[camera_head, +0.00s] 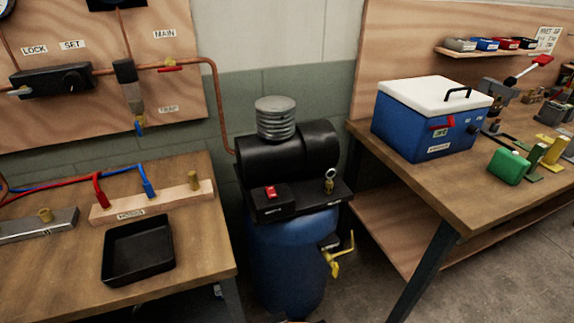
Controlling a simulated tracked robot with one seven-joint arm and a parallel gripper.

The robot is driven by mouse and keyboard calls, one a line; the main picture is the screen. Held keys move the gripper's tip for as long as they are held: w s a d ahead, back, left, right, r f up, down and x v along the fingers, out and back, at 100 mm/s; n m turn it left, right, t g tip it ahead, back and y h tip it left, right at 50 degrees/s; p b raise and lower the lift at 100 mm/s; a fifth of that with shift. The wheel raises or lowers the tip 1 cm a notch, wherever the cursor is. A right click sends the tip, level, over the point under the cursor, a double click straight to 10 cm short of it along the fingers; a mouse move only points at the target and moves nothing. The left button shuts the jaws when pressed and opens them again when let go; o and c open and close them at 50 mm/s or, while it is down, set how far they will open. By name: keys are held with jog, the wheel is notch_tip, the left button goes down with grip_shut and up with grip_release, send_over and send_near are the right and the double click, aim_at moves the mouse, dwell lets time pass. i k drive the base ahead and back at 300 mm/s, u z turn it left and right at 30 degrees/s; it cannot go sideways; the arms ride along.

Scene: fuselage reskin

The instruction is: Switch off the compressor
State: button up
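The compressor stands in the middle, between two workbenches. It has an upright blue tank (287,262), a black motor body (285,150) and a ribbed grey cylinder (276,118) on top. A black switch box (272,203) sits at its front left with a red switch (271,192). I cannot tell the switch's position. A brass ring-topped fitting (330,181) is to the right of the box. A yellow-handled valve (340,254) sticks out of the tank's right side. My gripper is not in view.
The left bench holds a black tray (139,250) and a wooden block (155,201) with red and blue hoses. A wall panel (90,60) carries copper pipe running down toward the compressor. The right bench holds a blue box with a white lid (430,115). Space above the compressor's switch box looks clear.

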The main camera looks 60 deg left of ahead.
aim_at(271, 193)
jog(key=z, duration=0.4)
jog(key=i, duration=0.1)
jog(key=u, duration=2.8)
jog(key=k, duration=0.9)
jog(key=u, duration=0.15)
jog(key=i, duration=0.9)
jog(key=z, duration=0.1)
